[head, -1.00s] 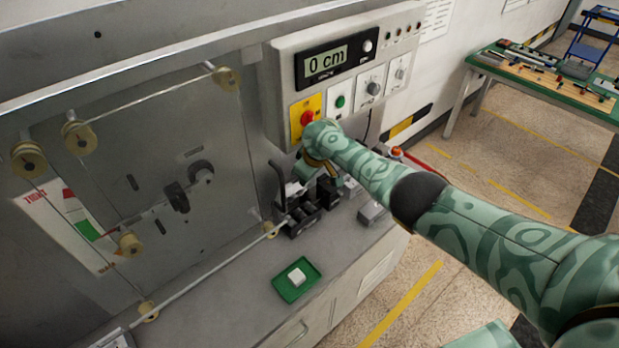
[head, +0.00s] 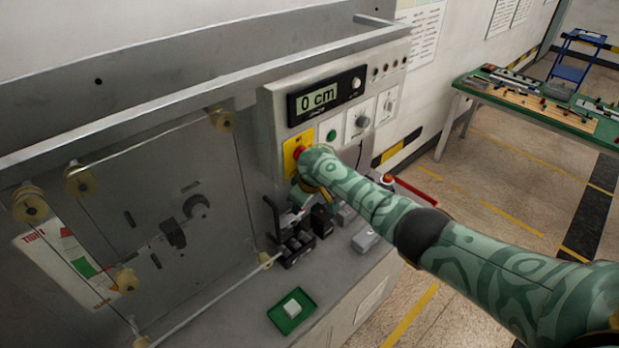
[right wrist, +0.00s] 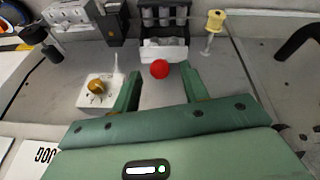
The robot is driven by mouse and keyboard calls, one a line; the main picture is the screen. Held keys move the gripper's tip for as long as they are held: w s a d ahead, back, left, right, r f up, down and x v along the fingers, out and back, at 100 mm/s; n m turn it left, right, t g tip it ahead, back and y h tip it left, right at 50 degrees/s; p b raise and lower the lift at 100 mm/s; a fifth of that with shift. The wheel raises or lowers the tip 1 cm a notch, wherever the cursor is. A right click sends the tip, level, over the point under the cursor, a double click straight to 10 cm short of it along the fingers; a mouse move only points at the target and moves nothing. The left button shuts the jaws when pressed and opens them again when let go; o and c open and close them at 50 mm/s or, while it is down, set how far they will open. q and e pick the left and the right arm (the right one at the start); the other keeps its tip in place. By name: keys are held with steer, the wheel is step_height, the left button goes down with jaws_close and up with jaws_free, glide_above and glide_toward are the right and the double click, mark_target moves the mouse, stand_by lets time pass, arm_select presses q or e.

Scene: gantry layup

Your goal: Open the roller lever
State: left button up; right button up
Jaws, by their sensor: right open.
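The black roller block (head: 295,247) stands on the grey bench below the control panel, and its rollers also show at the top of the right wrist view (right wrist: 165,20). A red ball knob (right wrist: 160,69) shows in front of a pale part of the block; I take it as the lever's knob. My right gripper (right wrist: 160,88) is open, with its two green fingers pointing at the block. The knob appears between and just past the fingertips, with no visible contact. In the head view my right forearm and wrist partly hide the gripper and the lever. My left gripper is not in view.
The control panel (head: 345,75) reads 0 cm and has a red button close to my wrist. A green tray (head: 279,314) with a white block lies in front. A yellow pulley (right wrist: 213,25) with a strand stands beside the rollers. A white box with a brass knob (right wrist: 97,90) is left of the fingers.

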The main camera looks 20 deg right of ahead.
steer(key=p+v, duration=0.3)
steer(key=v, duration=0.9)
steer(key=shift+r, duration=0.25)
steer(key=shift+s, duration=0.1)
